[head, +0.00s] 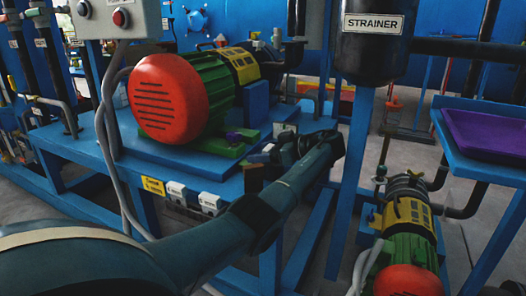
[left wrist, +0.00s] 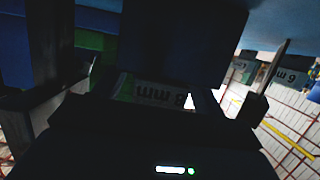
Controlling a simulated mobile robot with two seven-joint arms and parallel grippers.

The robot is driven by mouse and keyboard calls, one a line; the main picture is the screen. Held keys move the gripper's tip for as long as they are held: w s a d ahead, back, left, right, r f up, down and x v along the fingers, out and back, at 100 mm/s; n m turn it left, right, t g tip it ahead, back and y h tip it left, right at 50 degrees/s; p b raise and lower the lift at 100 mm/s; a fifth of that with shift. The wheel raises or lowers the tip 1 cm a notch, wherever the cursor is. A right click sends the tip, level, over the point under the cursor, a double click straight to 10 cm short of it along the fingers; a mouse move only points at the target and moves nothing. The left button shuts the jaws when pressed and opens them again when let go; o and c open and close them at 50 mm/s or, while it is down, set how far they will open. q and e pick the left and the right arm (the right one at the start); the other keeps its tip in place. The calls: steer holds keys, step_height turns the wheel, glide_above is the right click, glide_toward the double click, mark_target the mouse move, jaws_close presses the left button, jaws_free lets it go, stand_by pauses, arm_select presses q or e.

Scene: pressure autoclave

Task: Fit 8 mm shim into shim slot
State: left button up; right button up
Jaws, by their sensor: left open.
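A label reading "8 mm" (left wrist: 160,94) shows upside down in the left wrist view, on a part between my fingers. I cannot tell whether this is the 8 mm shim itself or its holder. My left gripper (head: 258,166) is open at the edge of the blue pump base, below the motor's green foot (head: 215,150). In the left wrist view its fingers (left wrist: 155,106) stand apart on either side of the label. Contact cannot be told. A small purple piece (head: 241,135) lies by the green foot. I cannot make out the shim slot. My right gripper is out of view.
The red-ended motor (head: 168,98) stands on the blue base (head: 130,160). White labelled blocks (head: 208,202) hang on its front edge. A "6 mm" label (left wrist: 292,77) shows at the right in the left wrist view. The strainer (head: 372,45) and its post stand right of my arm.

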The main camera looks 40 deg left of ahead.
arm_select(q)
step_height(320, 180, up, 10)
steer(key=p, duration=0.4)
steer(key=shift+r, duration=0.2)
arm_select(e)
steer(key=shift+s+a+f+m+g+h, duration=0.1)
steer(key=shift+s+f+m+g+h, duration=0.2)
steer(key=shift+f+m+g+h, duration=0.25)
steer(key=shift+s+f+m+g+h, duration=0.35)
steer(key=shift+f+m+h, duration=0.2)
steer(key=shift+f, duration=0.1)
arm_select(q)
steer(key=shift+a, duration=0.15)
